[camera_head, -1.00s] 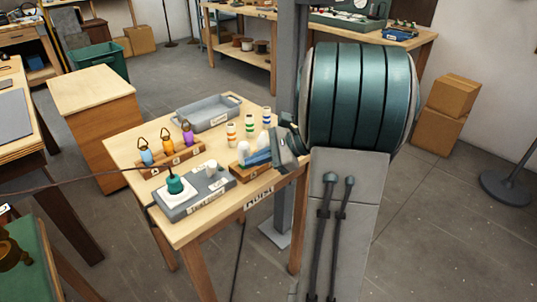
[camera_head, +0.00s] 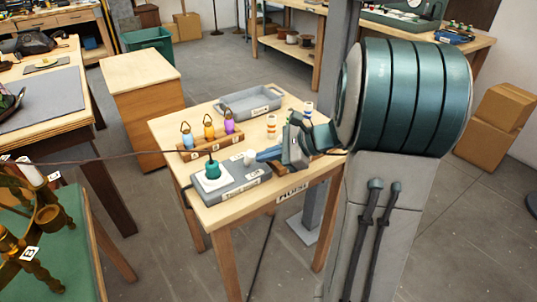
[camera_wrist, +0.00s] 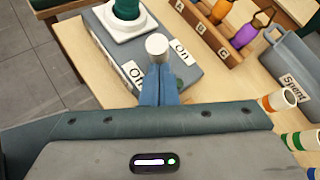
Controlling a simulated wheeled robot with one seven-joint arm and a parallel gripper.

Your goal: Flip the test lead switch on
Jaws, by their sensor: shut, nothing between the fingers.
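The test lead box (camera_head: 235,186) is a grey block on the small wooden table. It carries a teal socket (camera_head: 212,169) on a white plate, with a dark cable running left. Its switch is a white round knob (camera_head: 250,158), also in the wrist view (camera_wrist: 157,46). The "On" label (camera_wrist: 181,52) is right of the knob and the "Off" label (camera_wrist: 138,72) is below left. My gripper (camera_head: 259,155) has blue fingers, shut and empty. Its fingertips (camera_wrist: 158,68) are right at the knob's near side; I cannot tell whether they touch. The knob's base is partly hidden.
A wooden rack with blue, orange and purple lamps (camera_head: 209,129) stands behind the box. A grey tray (camera_head: 250,101) labelled "Spent" is at the back. Striped cylinders (camera_head: 271,127) stand near my gripper. A brass chandelier (camera_head: 45,215) is at the lower left.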

